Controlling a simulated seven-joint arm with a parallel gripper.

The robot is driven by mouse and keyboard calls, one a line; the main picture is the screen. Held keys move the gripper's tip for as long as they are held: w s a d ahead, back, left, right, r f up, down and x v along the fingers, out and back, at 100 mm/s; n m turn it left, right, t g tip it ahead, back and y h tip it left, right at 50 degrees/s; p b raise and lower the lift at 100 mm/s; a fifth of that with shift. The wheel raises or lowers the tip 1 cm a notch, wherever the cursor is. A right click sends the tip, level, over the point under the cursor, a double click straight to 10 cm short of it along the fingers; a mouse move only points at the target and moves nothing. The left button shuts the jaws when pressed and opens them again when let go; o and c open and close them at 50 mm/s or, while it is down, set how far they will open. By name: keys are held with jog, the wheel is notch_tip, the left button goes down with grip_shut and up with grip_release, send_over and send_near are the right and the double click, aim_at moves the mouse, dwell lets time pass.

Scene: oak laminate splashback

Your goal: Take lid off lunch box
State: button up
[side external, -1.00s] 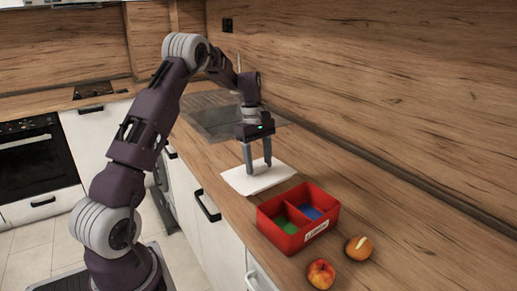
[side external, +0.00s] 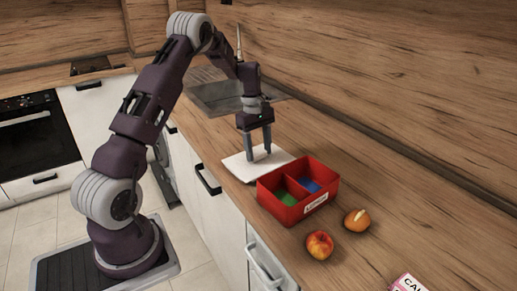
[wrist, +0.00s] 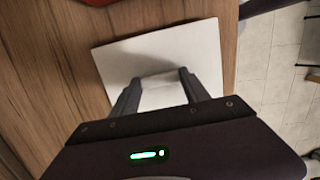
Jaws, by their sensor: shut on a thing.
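The red lunch box (side external: 278,210) stands uncovered on the counter, with green and blue compartments inside. A corner of it shows at the top of the wrist view (wrist: 98,2). The flat white lid (side external: 236,166) is off the box and just behind it in the side view; I cannot tell whether it rests fully on the counter. My gripper (side external: 259,157) points down at the middle of the lid. In the wrist view (wrist: 158,80) its fingers are shut on a raised part of the lid (wrist: 200,45), whose grip is partly hidden.
A pink card (side external: 408,284) lies at the lower edge. The sink (side external: 222,92) is behind the lid.

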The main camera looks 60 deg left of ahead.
jog(key=shift+f, duration=0.45)
jog(key=o, duration=1.4)
jog(key=shift+r, duration=0.1)
